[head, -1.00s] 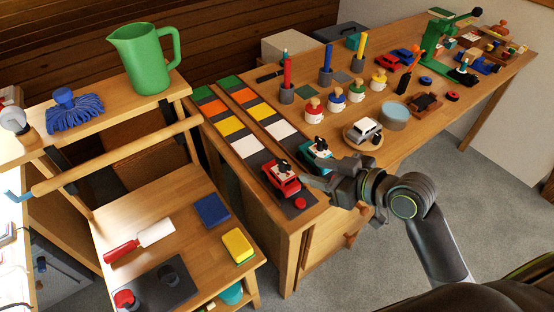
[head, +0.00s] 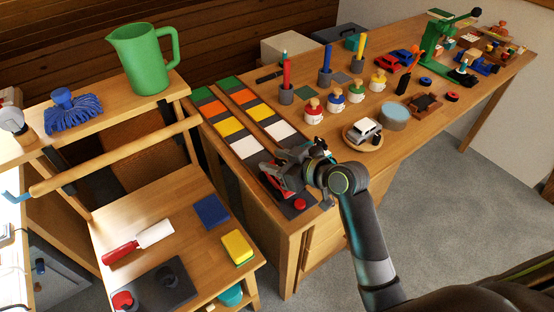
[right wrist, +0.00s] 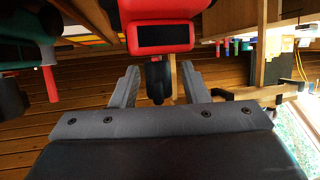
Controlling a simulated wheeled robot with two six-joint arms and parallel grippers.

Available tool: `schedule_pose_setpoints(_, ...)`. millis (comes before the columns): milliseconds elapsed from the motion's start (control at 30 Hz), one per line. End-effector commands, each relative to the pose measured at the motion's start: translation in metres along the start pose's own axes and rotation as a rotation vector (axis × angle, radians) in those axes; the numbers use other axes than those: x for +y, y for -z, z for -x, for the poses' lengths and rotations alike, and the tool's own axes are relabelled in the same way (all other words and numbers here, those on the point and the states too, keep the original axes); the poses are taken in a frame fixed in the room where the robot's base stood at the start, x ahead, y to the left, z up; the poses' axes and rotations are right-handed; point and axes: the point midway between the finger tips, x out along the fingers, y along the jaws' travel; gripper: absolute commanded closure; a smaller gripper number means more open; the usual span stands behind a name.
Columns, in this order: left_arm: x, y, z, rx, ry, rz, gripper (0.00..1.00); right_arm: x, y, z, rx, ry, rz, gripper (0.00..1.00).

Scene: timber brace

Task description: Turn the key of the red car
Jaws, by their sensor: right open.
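The red car (head: 286,191) sits on the dark front end of the coloured lane on the workbench, largely hidden in the head view by my right gripper (head: 282,166). In the right wrist view the red car (right wrist: 160,34) fills the top middle, with a dark panel on its near face. My right gripper (right wrist: 160,88) is open, its two fingers apart below the car. A small dark rounded part (right wrist: 157,80) shows between the fingers; I cannot tell if it is the key. No contact is clear. My left gripper is not in view.
A red button (head: 300,204) is at the lane's front end. A white car (head: 363,130) stands on a round wooden plate to the right. Several peg figures, such as the red one (head: 313,112), stand behind. A lower table (head: 185,255) is at left.

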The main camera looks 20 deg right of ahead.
Motion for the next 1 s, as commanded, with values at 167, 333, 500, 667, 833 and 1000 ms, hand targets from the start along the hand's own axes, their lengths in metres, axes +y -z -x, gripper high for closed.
schedule_pose_setpoints(167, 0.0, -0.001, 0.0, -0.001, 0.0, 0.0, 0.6, 0.0, 0.0, 0.0, 0.001, 0.0, 0.0, 0.59)
schedule_pose_setpoints(333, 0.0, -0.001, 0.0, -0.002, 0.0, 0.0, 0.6, 0.0, 0.0, 0.0, 0.001, 0.0, 0.0, 0.8)
schedule_pose_setpoints(500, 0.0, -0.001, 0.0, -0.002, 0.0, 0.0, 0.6, 0.0, 0.0, 0.0, 0.001, 0.0, 0.0, 1.0)
schedule_pose_setpoints(667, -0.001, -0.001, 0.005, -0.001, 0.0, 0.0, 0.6, 0.0, 0.002, 0.001, 0.002, -0.018, -0.011, 1.0)
schedule_pose_setpoints(833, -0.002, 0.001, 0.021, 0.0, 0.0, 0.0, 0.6, 0.001, 0.004, 0.002, 0.001, -0.109, -0.053, 1.0)
schedule_pose_setpoints(1000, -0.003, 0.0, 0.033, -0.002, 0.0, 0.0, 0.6, 0.003, 0.003, 0.002, 0.001, -0.199, -0.089, 1.0)
